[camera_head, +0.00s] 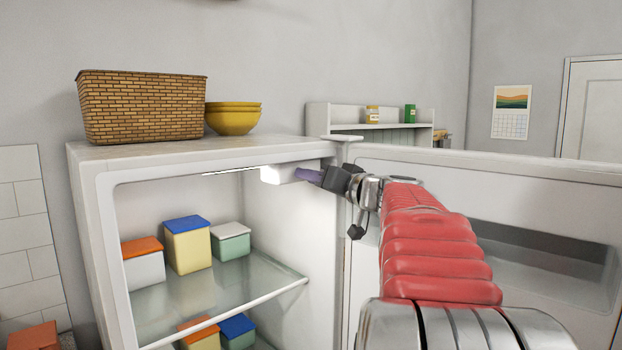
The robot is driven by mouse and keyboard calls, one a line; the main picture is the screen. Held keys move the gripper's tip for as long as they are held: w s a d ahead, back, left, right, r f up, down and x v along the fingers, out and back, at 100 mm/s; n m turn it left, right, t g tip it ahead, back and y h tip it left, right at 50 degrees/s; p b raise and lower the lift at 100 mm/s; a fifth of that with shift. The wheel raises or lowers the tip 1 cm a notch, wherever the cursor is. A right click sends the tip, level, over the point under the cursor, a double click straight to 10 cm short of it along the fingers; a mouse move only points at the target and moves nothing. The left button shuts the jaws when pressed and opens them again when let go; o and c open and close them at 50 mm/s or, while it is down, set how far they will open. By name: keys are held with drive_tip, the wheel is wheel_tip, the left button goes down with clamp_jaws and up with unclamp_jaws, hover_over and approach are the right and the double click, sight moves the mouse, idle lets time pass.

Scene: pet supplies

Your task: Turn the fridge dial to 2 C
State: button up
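The white fridge (215,152) stands open, with its door (520,175) swung out to the right. A small white box (280,174) sits under the fridge ceiling at the upper right of the inside, beside a lit strip. My gripper (310,176) reaches in from the right, with its purple-grey tip at the right side of this box. The dial and its marks cannot be made out; the gripper may be covering them. I cannot tell whether the fingers touch anything or how far apart they are.
A glass shelf (200,300) holds several lidded containers, including a yellow one with a blue lid (188,245). More containers stand below it. A wicker basket (140,107) and yellow bowls (233,118) sit on the fridge top. The open door bounds the arm's right side.

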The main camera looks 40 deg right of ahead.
clamp_jaws()
drive_tip(key=shift+m, duration=1.5)
drive_tip(key=shift+o, duration=2.4)
unclamp_jaws()
drive_tip(key=shift+n, duration=0.5)
